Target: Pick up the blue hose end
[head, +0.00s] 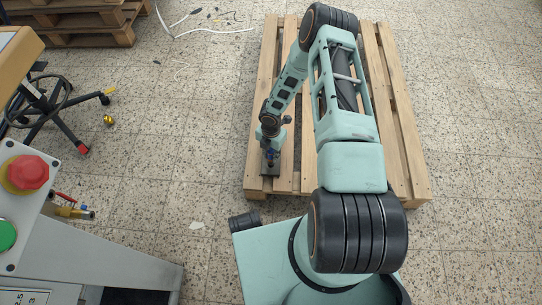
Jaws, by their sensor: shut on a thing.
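My arm reaches out over a wooden pallet (396,125) on the floor, with its end pointing down near the pallet's left side. My gripper (270,157) is small in the head view and is shut on a small blue piece, which looks like the blue hose end (268,152). The piece is just above a dark flat plate (270,171) lying on the pallet's near left corner. Whether it touches the plate cannot be told. The fingers and most of the blue piece are too small and partly hidden to see clearly.
A machine panel with a red button (28,173) and a green button (6,236) stands at the left. A brass fitting with a red handle (72,211) sticks out from it. A chair base (76,118) and more pallets (75,25) are farther back. Speckled floor is clear at right.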

